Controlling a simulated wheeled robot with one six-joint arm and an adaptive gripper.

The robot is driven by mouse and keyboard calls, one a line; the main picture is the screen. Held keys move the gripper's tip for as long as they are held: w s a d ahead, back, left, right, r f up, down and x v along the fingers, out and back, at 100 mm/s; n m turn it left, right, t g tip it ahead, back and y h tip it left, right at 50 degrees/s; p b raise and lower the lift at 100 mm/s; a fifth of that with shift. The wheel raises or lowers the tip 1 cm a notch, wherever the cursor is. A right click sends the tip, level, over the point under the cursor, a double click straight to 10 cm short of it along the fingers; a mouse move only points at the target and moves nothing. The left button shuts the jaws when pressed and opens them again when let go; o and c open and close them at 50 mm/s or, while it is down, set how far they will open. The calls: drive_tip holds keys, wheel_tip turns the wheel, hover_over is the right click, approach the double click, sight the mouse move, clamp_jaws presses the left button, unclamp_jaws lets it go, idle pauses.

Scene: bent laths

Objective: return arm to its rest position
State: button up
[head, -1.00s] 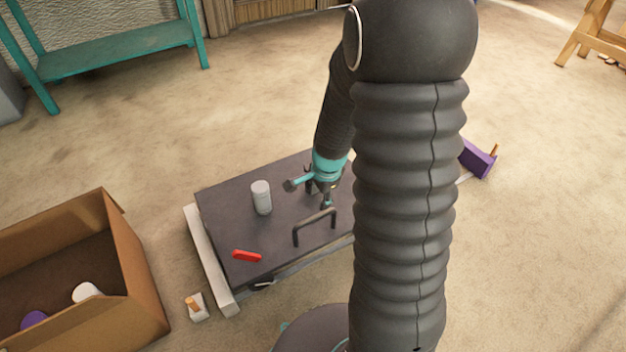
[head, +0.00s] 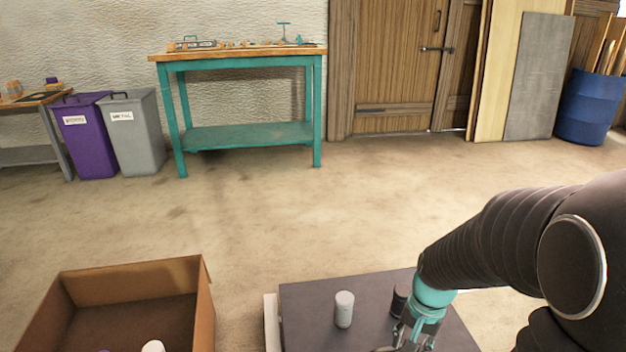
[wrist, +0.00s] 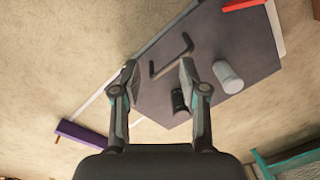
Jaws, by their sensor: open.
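My gripper (head: 408,336) is at the bottom of the head view, above a dark flat-topped platform (head: 308,318). In the wrist view my gripper (wrist: 158,70) has its two fingers spread apart with nothing between them. The dark platform (wrist: 160,100) lies below and beyond the fingers, with a dark handle (wrist: 172,58) on it. A white cylinder (head: 344,310) stands on the platform. A dark cylinder (head: 399,300) stands beside my gripper, partly hidden by it.
An open cardboard box (head: 130,274) is at lower left. A teal workbench (head: 240,135), a purple bin (head: 90,140) and a grey bin (head: 135,135) stand by the wall. A blue barrel (head: 588,108) is at far right. The middle floor is clear. A purple piece (wrist: 85,135) lies beside the platform.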

drive_tip(key=s+a+r+n+t+p, duration=0.1)
drive_tip(key=s+r, duration=0.4)
drive_tip(key=r, duration=0.5)
drive_tip(key=s+a+r+n+t+p, duration=0.1)
drive_tip(key=s+a+r+n+t, duration=0.2)
drive_tip(key=r, duration=0.8)
drive_tip(key=shift+s+a+n+t+h, duration=0.15)
drive_tip(key=shift+s+n+t+h, duration=0.15)
drive_tip(key=shift+s+n+t, duration=0.6)
drive_tip(key=shift+s+f, duration=0.1)
drive_tip(key=shift+s, duration=0.2)
